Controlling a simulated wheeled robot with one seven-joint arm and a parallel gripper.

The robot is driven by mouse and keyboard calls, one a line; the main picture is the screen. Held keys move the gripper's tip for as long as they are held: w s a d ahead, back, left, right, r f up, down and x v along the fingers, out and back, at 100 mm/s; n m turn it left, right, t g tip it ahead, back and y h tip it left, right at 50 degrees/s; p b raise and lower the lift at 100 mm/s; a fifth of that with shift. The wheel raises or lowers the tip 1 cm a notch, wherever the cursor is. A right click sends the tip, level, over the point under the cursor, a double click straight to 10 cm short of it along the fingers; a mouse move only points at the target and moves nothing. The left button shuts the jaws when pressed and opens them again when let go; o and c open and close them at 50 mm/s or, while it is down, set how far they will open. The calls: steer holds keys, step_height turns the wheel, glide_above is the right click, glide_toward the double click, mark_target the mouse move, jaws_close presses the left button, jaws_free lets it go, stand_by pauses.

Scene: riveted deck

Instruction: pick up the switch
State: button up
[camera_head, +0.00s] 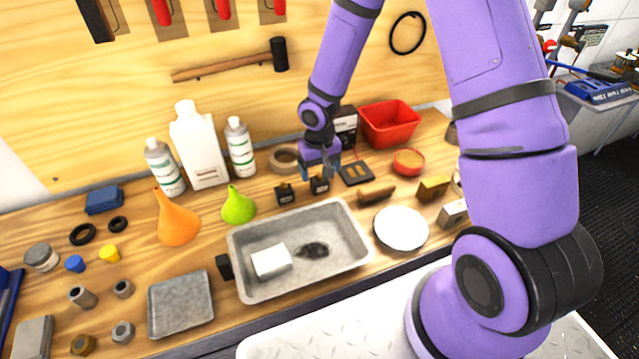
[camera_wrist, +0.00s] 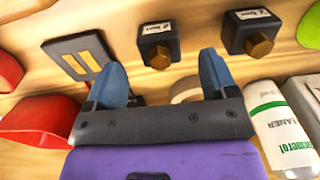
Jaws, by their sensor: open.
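No part is plainly marked as the switch. Two small black boxes with brass hexagonal knobs and white labels stand side by side behind the metal tray: one under my gripper (camera_head: 319,185), also in the wrist view (camera_wrist: 158,45), and one to its left (camera_head: 284,194), at upper right in the wrist view (camera_wrist: 247,32). A flat black plate with two tan bars (camera_head: 356,174) lies to the right; it is at upper left in the wrist view (camera_wrist: 84,56). My gripper (camera_head: 320,172) is open and empty above the nearer box, its blue fingers (camera_wrist: 162,72) apart.
A tape roll (camera_head: 283,159), white bottles (camera_head: 199,148) and a red bin (camera_head: 390,123) stand behind. A green funnel (camera_head: 238,206) is at left. The grey tray (camera_head: 243,283) holds a white block. A wooden handle (camera_head: 376,194) lies to the right.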

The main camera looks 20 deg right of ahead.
mark_target(319, 175)
steer(key=shift+w+f, duration=0.1)
steer(key=shift+f, duration=2.45)
steer(key=c, duration=1)
